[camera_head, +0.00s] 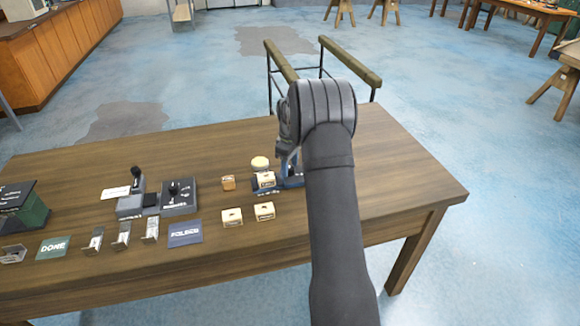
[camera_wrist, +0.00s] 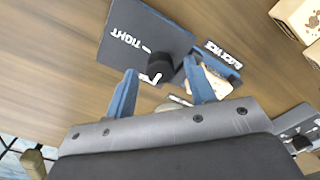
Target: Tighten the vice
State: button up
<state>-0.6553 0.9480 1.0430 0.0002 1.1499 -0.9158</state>
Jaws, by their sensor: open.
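The vice station shows in the wrist view as a dark plate (camera_wrist: 135,38) marked "TIGHT", with a black knob (camera_wrist: 160,66) at its edge. A blue part with a "BLOCK VICE" label (camera_wrist: 222,55) is beside it, with a pale piece partly hidden behind my right finger. My gripper (camera_wrist: 158,70) has two blue fingers spread apart, one on each side of the knob in the picture. I cannot tell whether they touch it. In the head view, blue vice parts (camera_head: 291,180) show just left of my arm, which hides the rest.
Further left are a grey device with a lever (camera_head: 136,190), metal brackets and a "DONE" sign (camera_head: 53,247). The table's right end is clear.

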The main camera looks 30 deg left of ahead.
jog(key=shift+f, duration=0.4)
jog(key=shift+c, duration=0.4)
jog(key=c, duration=0.9)
